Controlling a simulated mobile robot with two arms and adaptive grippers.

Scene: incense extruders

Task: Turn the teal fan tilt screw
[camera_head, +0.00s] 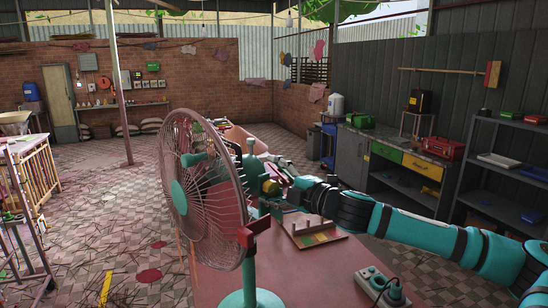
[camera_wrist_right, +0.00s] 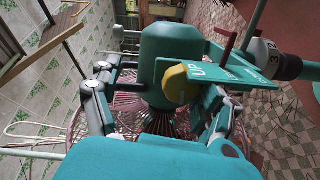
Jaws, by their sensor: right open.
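The teal fan (camera_head: 194,190) stands at the near left of the table, its round wire cage facing left in the head view. In the right wrist view its teal motor housing (camera_wrist_right: 172,50) fills the upper middle. A yellow knob (camera_wrist_right: 180,86), which may be the tilt screw, sits just below the housing; it also shows behind the cage in the head view (camera_head: 271,187). My right gripper (camera_wrist_right: 160,112) is open, one finger on each side of the housing and knob. I cannot tell whether either finger touches. My left gripper is not in view.
The reddish table (camera_head: 315,272) carries a wooden board with pegs (camera_head: 311,231) and a power strip (camera_head: 383,285). Tiled floor lies open on the left.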

